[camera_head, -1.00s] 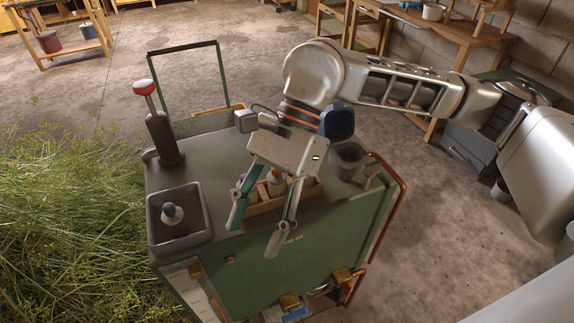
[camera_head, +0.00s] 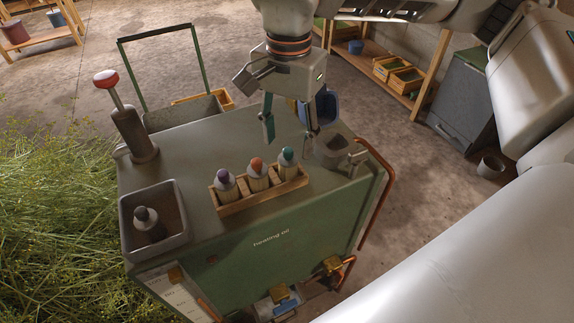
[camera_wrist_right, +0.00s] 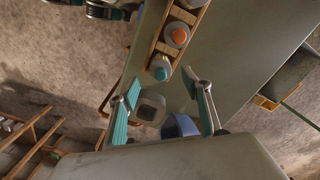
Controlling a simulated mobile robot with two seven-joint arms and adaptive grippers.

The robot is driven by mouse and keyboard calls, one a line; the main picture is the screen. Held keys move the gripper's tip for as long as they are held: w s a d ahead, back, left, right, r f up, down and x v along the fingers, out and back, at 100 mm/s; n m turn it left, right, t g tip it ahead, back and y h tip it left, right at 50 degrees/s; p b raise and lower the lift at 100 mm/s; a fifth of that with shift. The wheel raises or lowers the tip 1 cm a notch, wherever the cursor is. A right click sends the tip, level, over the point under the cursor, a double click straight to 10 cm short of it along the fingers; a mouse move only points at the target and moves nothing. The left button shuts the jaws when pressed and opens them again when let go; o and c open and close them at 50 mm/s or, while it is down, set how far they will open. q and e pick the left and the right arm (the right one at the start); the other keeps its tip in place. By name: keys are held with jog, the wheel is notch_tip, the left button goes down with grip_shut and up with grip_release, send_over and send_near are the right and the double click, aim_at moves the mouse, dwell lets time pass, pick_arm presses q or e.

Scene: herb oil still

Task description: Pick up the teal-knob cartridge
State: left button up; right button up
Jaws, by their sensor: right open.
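The teal-knob cartridge (camera_head: 287,160) stands upright in the right end of a wooden rack (camera_head: 262,194) on the green cabinet top. Beside it in the rack are an orange-knob cartridge (camera_head: 257,170) and a purple-knob cartridge (camera_head: 226,182). My right gripper (camera_head: 290,136) is open and empty, pointing down above and a little behind the teal knob. In the right wrist view, the teal knob (camera_wrist_right: 160,72) lies beyond the fingertips (camera_wrist_right: 163,82), roughly midway between them and not touching. My left gripper is out of view.
A grey socket block (camera_head: 334,150) stands right of the rack. A grey tray (camera_head: 182,237) with a dark-knobbed cartridge (camera_head: 149,224) is at the left front corner. A red-knobbed lever (camera_head: 107,80) stands at the back left.

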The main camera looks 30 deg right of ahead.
aim_at(288, 150)
notch_tip(288, 150, down, 4)
jog(key=shift+f, duration=0.25)
jog(key=c, duration=1.2)
